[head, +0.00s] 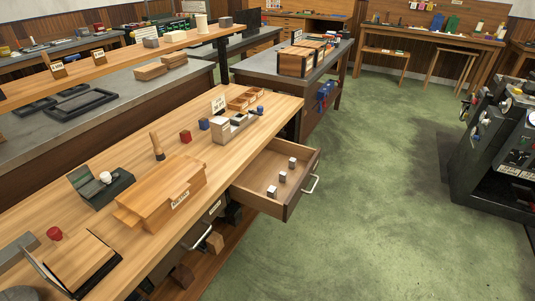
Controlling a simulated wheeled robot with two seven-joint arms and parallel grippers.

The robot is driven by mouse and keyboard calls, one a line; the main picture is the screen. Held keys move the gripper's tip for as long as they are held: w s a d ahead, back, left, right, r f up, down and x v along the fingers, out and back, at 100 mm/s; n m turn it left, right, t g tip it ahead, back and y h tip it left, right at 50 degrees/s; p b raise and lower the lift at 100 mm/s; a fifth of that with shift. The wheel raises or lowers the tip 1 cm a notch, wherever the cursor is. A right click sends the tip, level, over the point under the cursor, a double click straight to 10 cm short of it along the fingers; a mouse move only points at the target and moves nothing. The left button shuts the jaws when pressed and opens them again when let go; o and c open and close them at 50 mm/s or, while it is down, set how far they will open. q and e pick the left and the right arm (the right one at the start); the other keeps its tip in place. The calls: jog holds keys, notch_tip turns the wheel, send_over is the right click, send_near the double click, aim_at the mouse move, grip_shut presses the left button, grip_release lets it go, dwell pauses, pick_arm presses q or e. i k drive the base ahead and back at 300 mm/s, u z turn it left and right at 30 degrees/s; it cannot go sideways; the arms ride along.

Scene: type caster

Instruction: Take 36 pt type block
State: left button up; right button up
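An open drawer (262,171) sticks out from the bench's right side. Three small blocks with light grey tops and dark sides stand in it in a row: a far block (292,163), a middle block (282,176) and a near block (271,191). They stand apart from each other. Any size marks on them are too small to read, so I cannot tell which is 36 pt. Neither of my grippers shows in this view.
The drawer's metal handle (311,184) faces the open green floor (390,190). The wooden bench (115,225) carries a labelled wooden box (175,195), a red block (185,136), a blue block (204,124) and small trays (240,101). A dark machine (490,150) stands at right.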

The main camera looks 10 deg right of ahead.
aim_at(292, 162)
jog(key=z, duration=2.55)
jog(key=i, duration=1.85)
jog(key=u, duration=3.25)
